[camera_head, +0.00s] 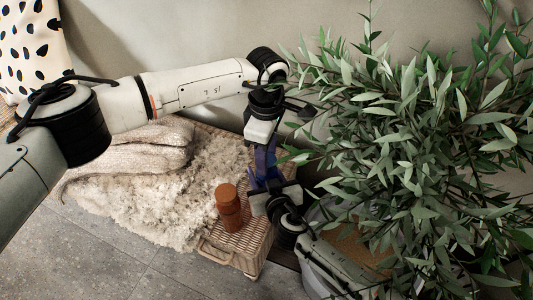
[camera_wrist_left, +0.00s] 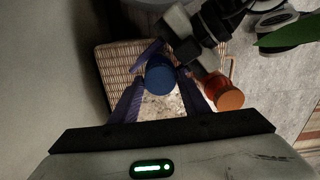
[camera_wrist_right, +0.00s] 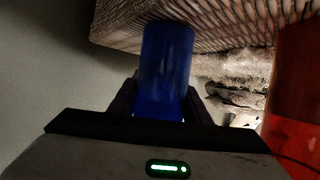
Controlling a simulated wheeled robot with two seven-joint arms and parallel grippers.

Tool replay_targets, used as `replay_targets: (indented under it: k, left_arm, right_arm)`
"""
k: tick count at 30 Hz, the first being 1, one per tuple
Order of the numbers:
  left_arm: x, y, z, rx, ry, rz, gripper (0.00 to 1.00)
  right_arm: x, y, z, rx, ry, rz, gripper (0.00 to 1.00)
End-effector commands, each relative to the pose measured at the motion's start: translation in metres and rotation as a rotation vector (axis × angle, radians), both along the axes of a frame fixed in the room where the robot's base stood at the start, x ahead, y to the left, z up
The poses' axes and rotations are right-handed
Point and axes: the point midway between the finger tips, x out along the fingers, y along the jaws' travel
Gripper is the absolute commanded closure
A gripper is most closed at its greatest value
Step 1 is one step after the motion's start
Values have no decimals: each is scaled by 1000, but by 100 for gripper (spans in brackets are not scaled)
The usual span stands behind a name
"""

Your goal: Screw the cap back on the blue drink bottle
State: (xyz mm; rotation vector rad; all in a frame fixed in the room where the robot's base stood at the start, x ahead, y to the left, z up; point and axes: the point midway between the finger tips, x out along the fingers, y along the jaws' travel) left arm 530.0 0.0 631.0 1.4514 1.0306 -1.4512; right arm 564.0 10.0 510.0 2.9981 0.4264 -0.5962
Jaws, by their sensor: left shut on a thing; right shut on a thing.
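The blue drink bottle (camera_wrist_right: 166,70) stands between the fingers of my right gripper (camera_wrist_right: 162,98), which is shut on its body. In the head view the bottle (camera_head: 266,165) is a small, partly covered blue shape at the basket bench's right end. My left gripper (camera_head: 263,150) reaches down from above. In the left wrist view its purple fingers are shut on the blue cap (camera_wrist_left: 159,77), seen from above at the bottle's top. Whether the cap's thread is engaged is hidden.
An orange-brown bottle (camera_head: 229,207) stands close by on the woven bench (camera_head: 234,243), left of my right gripper. A fluffy throw (camera_head: 165,200) covers the bench further left. A leafy plant (camera_head: 410,150) crowds the right side.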

Motion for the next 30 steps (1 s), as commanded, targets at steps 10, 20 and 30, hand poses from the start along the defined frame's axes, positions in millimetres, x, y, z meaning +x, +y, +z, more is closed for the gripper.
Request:
replay_targets:
  k: [10, 20, 30]
  left_arm:
    - [0, 0, 0, 0, -1, 4, 40]
    - [1, 0, 15, -1, -3, 4, 40]
    - [0, 0, 46, 0, -1, 5, 40]
  right_arm:
    - [0, 0, 0, -1, 1, -1, 100]
    - [0, 0, 0, 0, 1, 0, 100]
    - [0, 0, 0, 0, 0, 0, 100]
